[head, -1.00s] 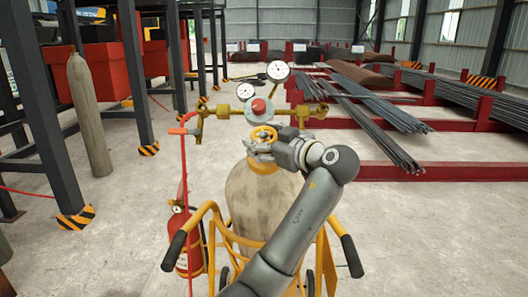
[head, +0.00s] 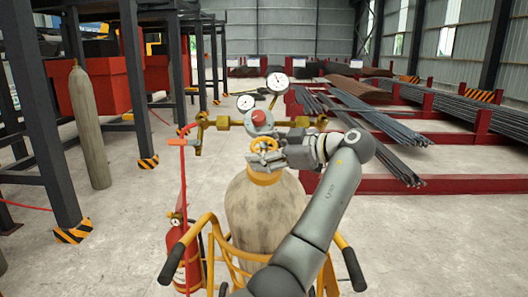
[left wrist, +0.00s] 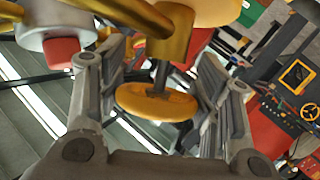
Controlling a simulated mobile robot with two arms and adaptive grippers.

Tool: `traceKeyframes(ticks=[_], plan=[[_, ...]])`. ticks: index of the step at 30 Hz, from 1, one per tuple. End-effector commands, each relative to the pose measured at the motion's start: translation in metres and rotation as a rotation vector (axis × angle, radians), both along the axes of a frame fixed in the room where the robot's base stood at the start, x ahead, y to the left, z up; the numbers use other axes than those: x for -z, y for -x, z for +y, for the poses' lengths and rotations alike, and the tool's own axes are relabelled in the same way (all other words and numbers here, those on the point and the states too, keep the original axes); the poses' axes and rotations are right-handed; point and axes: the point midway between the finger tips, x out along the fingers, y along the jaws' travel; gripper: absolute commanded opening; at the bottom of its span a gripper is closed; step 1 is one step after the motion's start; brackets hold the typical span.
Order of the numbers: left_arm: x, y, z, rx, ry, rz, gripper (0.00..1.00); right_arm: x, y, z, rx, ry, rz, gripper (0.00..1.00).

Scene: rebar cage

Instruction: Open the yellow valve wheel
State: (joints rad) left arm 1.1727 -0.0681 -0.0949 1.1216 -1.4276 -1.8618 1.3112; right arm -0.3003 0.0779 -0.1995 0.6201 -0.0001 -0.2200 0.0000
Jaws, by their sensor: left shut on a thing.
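The yellow valve wheel (head: 263,144) sits on top of a worn beige gas cylinder (head: 262,212), below the brass regulator (head: 225,122). My left gripper (head: 267,160) is at the wheel, its arm reaching up from the lower right of the head view. In the left wrist view the wheel (left wrist: 150,103) lies between the two fingers of my left gripper (left wrist: 160,80), which are closed on its rim. The wheel's stem and the brass valve body (left wrist: 168,45) show above it. The gripper hides part of the cylinder's neck in the head view. My right gripper is not in view.
Two round gauges (head: 277,82) and a red-capped regulator knob (head: 261,118) stand close above the wheel. The cylinder stands in a yellow trolley (head: 215,228) with black handles. A red fire extinguisher (head: 180,255) hangs at its left. Rebar racks (head: 410,184) lie behind, right.

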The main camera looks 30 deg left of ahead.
Motion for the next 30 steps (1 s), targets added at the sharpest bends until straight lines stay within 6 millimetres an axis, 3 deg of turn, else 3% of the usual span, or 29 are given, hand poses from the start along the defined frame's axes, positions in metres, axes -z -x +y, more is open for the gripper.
traceKeyframes(ticks=[7,8,9,22,30], plan=[[-0.001,0.0,0.0,-0.001,-0.001,-0.003,0.35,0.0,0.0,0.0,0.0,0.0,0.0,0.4],[-0.001,0.0,0.0,-0.001,-0.001,-0.003,0.63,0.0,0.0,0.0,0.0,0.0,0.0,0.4],[-0.001,0.0,0.0,-0.001,-0.001,-0.003,0.68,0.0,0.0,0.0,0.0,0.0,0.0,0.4],[-0.002,-0.001,-0.007,0.002,-0.001,-0.001,0.69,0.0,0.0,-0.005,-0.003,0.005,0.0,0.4],[-0.015,-0.002,-0.057,0.004,-0.002,-0.001,0.69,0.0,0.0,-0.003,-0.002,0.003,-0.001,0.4]])
